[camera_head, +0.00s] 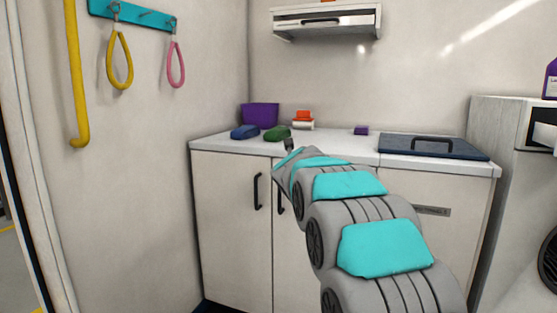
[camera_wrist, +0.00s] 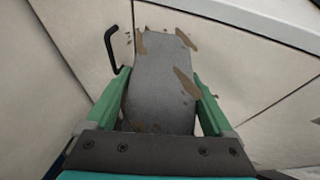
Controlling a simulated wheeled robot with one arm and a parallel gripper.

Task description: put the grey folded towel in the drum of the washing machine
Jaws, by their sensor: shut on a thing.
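The grey folded towel (camera_wrist: 158,95) shows in the wrist view, with brown patches on it. My gripper (camera_wrist: 164,84) is shut on it, one green finger at each side. In the wrist view the towel is in front of pale cabinet doors. In the head view my arm hides most of the gripper, and I cannot see the towel there. The washing machine (camera_head: 500,140) stands at the right edge of the head view. Only part of its dark round front (camera_head: 549,258) shows, and the inside of the drum is not visible.
A counter (camera_head: 350,150) over pale cabinets (camera_head: 232,220) carries a purple bin (camera_head: 260,115), blue (camera_head: 244,132) and green (camera_head: 277,133) items, and a dark blue handled lid (camera_head: 405,150). A black handle (camera_wrist: 110,46) is near the towel. Leashes hang on the left wall.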

